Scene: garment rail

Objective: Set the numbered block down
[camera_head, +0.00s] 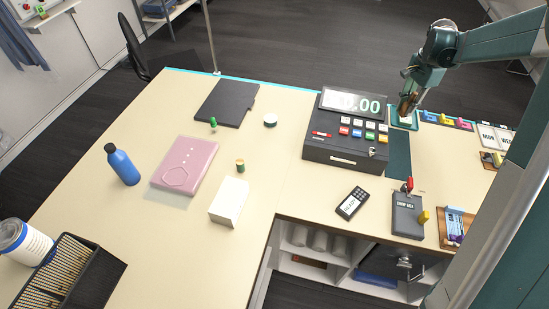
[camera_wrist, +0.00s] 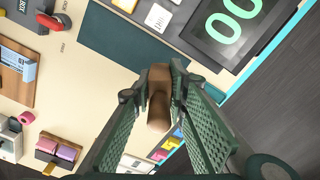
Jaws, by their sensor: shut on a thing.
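My gripper (camera_head: 406,106) is above the far edge of the counter, just right of the cash register. In the wrist view, its green fingers (camera_wrist: 160,88) are shut on a brown block (camera_wrist: 159,112). The held block also shows below the fingers in the head view (camera_head: 405,102). I see no number on its visible faces, and its underside is hidden. A small dark green-edged tray (camera_head: 413,126) with a pale inside lies below or just behind the block in the head view. I cannot tell whether the block touches it.
The cash register (camera_head: 341,150) stands close to the left of my gripper. A dark green mat (camera_head: 398,158) lies in front of it. A row of coloured items (camera_head: 447,121) lies to the right. A grey card-reader-like box (camera_head: 407,216) with a red knob stands nearer.

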